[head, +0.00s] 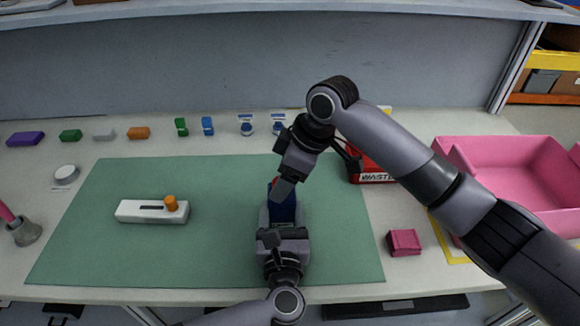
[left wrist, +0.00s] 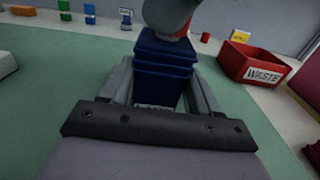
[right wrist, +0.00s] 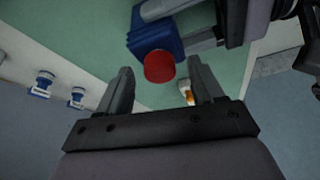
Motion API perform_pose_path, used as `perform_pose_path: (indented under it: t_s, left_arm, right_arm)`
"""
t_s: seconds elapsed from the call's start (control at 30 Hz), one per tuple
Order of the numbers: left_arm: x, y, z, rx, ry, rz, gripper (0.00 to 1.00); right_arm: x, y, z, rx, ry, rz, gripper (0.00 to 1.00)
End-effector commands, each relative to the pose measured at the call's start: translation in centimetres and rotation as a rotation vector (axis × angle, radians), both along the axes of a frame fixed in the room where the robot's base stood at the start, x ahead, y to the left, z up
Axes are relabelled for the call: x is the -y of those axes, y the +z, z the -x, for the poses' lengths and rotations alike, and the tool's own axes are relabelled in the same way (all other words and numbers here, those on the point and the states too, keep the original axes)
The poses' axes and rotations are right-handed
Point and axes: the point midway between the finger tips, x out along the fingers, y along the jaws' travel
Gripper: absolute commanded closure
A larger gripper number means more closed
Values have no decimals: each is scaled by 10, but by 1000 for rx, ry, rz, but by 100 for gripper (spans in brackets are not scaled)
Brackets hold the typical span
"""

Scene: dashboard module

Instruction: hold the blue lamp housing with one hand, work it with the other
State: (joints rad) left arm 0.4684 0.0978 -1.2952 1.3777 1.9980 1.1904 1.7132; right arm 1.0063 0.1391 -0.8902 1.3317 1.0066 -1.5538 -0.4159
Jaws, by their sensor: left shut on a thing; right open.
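The blue lamp housing (head: 284,213) is over the front right part of the green mat. It also shows in the left wrist view (left wrist: 165,68), between the fingers of my left gripper (left wrist: 163,90), which is shut on it. In the right wrist view, the housing (right wrist: 150,42) carries a round red part (right wrist: 159,67) on its end. My right gripper (right wrist: 158,80) is open, with its fingers pointing at the housing and the red part in line with the gap between them. I cannot tell whether they touch it. In the head view, my right gripper (head: 284,185) partly hides the red part.
A white block with an orange knob (head: 152,211) lies on the green mat (head: 90,245). A red waste bin (head: 372,174), a pink bin (head: 510,190) and a small pink block (head: 404,242) are at the right. Several small coloured parts line the back.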

Motion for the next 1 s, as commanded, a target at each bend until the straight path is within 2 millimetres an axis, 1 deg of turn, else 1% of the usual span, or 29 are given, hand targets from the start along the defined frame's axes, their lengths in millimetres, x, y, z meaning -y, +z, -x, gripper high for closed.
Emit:
perform_pose_path:
  t_s: [0.23,0.27,0.3,0.37,0.4,0.43,0.83,1.0]
  left_arm:
    - [0,0,0,0,0,0,87]
    - [0,0,0,0,0,0,87]
    - [0,0,0,0,0,0,87]
    - [0,0,0,0,0,0,87]
    - [0,0,0,0,0,0,87]
    - [0,0,0,0,0,0,87]
    - [0,0,0,0,0,0,87]
    - [0,0,0,0,0,0,87]
  right_arm:
    - [0,-1,0,-1,0,0,33]
    - [0,-1,0,-1,0,0,43]
    - [0,-1,0,-1,0,0,56]
    - [0,-1,0,-1,-1,0,76]
    - [0,-1,0,-1,-1,0,89]
    - [0,-1,0,-1,-1,0,92]
    - [0,2,0,0,0,-1,93]
    - [0,13,0,0,0,-1,93]
